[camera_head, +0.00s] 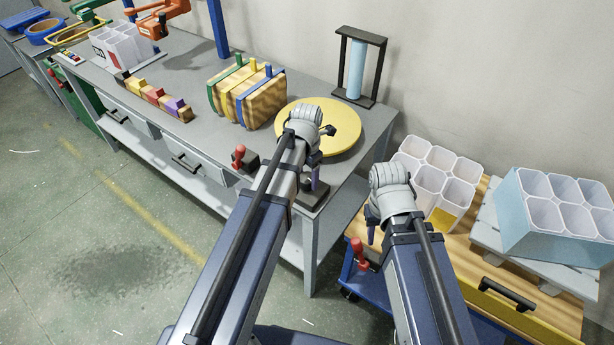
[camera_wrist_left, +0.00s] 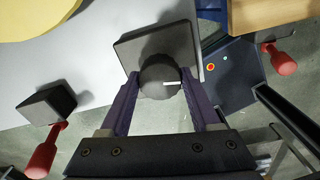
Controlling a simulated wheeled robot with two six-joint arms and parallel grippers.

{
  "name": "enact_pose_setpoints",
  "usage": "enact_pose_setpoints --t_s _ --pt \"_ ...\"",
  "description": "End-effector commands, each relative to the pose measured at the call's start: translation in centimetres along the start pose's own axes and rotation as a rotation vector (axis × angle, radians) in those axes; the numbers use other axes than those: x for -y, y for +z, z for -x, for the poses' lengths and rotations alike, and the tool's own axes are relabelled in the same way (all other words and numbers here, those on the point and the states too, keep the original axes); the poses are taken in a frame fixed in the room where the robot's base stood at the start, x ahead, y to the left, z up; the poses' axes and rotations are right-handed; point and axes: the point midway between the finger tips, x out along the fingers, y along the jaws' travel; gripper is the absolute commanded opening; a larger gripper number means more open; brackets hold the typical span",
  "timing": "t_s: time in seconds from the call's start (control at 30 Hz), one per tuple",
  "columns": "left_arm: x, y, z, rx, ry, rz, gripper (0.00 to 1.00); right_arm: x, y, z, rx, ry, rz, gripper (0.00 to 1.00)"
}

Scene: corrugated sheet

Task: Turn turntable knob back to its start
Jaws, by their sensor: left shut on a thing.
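The turntable is a round yellow disc (camera_head: 345,143) at the right end of the grey workbench; its edge also shows at the top left of the left wrist view (camera_wrist_left: 35,12). The knob (camera_wrist_left: 158,82) is a dark round cap on a black block (camera_wrist_left: 155,45) at the bench edge. Its white mark points right in the left wrist view. My left gripper (camera_wrist_left: 163,92) has its purple fingers on both sides of the knob, shut on it. In the head view my left gripper (camera_head: 315,180) hides the knob. My right gripper (camera_head: 371,236) hangs beside the cart, its opening unclear.
A red-handled lever (camera_head: 240,156) stands on the bench's front edge left of my left arm. Another red handle (camera_head: 359,250) is on the cart.

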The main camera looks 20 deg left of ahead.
Motion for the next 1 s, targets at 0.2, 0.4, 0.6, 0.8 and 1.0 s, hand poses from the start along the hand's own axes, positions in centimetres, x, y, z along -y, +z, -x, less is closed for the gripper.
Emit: enact_pose_setpoints --t_s 0.2,0.4,0.6,0.8,1.0 --pt "0.01 -0.02 -0.01 0.000 0.000 0.015 0.08 0.00 0.00 -0.01 0.000 0.000 0.000 0.39" --pt "0.01 -0.02 -0.01 0.000 0.000 0.015 0.08 0.00 0.00 -0.01 0.000 0.000 0.000 0.39" --pt "0.01 -0.01 -0.01 0.000 0.000 0.014 0.76 0.00 0.00 -0.01 0.000 0.000 0.000 0.39" --pt "0.01 -0.01 0.00 0.000 0.000 0.014 0.94 0.00 0.00 0.00 0.000 0.000 0.000 0.39" --pt "0.01 0.00 0.02 0.000 0.000 0.014 0.94 0.00 0.00 0.01 0.000 0.000 0.000 0.39"
